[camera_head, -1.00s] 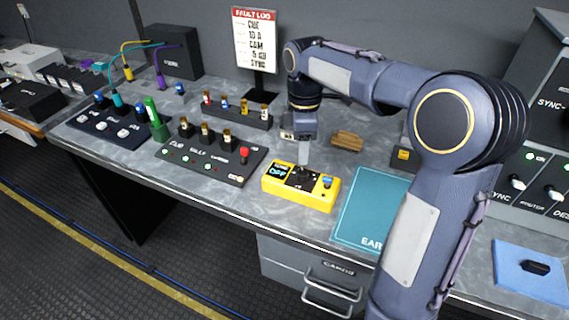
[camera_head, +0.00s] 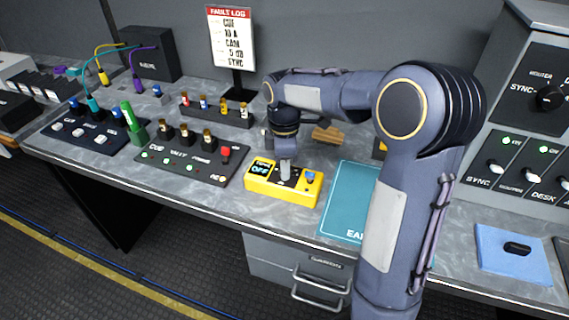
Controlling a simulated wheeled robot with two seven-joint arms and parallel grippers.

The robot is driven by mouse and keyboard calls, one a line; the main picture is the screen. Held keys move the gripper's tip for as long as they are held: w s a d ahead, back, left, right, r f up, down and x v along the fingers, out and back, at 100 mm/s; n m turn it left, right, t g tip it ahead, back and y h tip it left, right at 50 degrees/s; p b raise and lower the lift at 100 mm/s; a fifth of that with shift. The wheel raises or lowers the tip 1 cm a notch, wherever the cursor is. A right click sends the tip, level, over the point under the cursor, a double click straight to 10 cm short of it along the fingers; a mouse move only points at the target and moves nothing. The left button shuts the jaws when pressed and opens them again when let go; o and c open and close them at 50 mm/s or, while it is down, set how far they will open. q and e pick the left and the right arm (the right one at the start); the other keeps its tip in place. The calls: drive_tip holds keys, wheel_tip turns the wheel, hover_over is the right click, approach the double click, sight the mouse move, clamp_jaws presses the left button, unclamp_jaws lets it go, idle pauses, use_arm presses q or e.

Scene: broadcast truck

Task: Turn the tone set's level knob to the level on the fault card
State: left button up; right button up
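The yellow tone set (camera_head: 308,197) sits on the grey desk, left of the teal mat. Its small display reads OFF, and a blue knob or button shows at its right end. My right gripper (camera_head: 285,172) points down over the middle of the tone set, with its fingertips at or just above the black panel where the level knob is. The fingers hide the knob, and I cannot tell whether they touch it or how far they are apart. The fault card (camera_head: 232,42) stands upright behind, headed FAULT LOG, with a line that appears to read 5 dB. My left gripper is not in view.
A black cue panel (camera_head: 180,168) with lamps and a red button lies left of the tone set. A teal mat (camera_head: 345,205) lies to its right. A brown block (camera_head: 328,134) sits behind. A blue cloth (camera_head: 512,252) with a black piece lies at far right.

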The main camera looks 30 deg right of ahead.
drive_tip(key=c, duration=0.5)
drive_tip(key=shift+m, duration=0.3)
drive_tip(key=m+p, duration=0.1)
drive_tip(key=m, duration=0.2)
drive_tip(key=shift+r, duration=0.1)
drive_tip(key=m+p, duration=0.1)
drive_tip(key=m, duration=0.4)
drive_tip(key=shift+d+p, duration=0.1)
drive_tip(key=shift+p, duration=0.25)
drive_tip(key=m+p, duration=0.1)
drive_tip(key=m, duration=0.4)
